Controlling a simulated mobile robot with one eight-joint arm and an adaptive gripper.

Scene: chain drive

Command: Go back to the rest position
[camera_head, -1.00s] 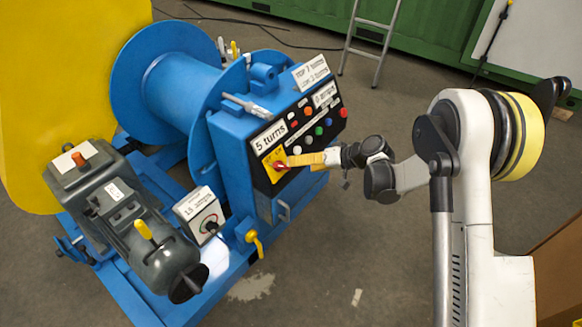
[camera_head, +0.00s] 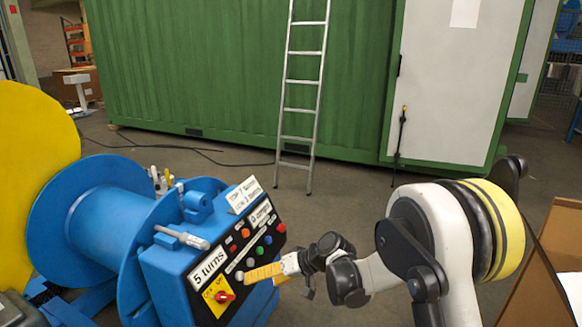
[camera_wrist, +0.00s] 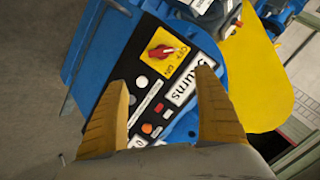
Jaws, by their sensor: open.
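My gripper (camera_head: 262,273) is in front of the blue machine's black control panel (camera_head: 247,248). In the wrist view its two yellow fingers (camera_wrist: 160,85) are spread apart with nothing between them. The panel shows past the fingers, with a red rotary switch (camera_wrist: 168,50) on a yellow plate, a "5 turns" label (camera_wrist: 183,86) and several coloured buttons. The red switch also shows in the head view (camera_head: 224,296), to the left of the fingers. I cannot tell the exact gap between the fingertips and the panel.
A blue drum (camera_head: 100,225) and a yellow disc (camera_head: 35,150) stand at the left. A ladder (camera_head: 302,90) leans against a green container (camera_head: 190,70) behind. A brown box (camera_head: 548,265) is at the lower right.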

